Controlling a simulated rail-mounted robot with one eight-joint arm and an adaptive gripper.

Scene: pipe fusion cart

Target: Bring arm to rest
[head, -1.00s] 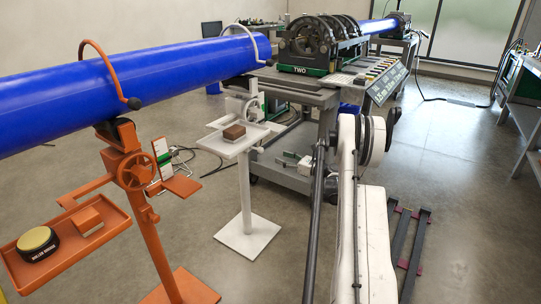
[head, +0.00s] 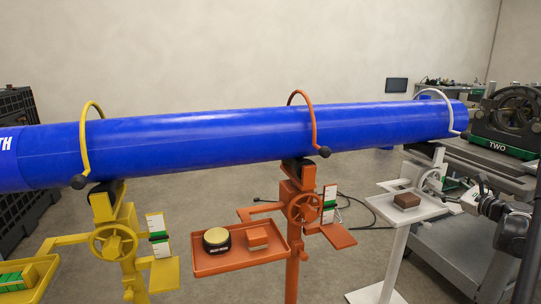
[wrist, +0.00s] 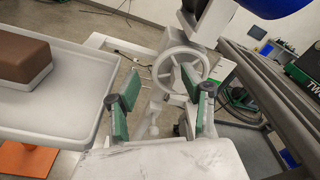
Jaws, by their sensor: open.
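My gripper (wrist: 159,82) is open and empty in the wrist view, with its two green-padded fingers spread apart. Beyond the fingers is the grey handwheel (wrist: 181,72) of the white pipe stand; I cannot tell the exact gap. The stand's white tray (wrist: 50,112) is to the left of the fingers, with a brown block (wrist: 20,58) on it. In the head view my arm is at the right edge, beside the white tray (head: 437,211) and its brown block (head: 407,200).
A long blue pipe (head: 200,139) rests across the yellow stand (head: 118,245), the orange stand (head: 293,195) and the white stand. The grey fusion cart (head: 450,245) is close by on the right. A dark crate (head: 17,110) stands at far left.

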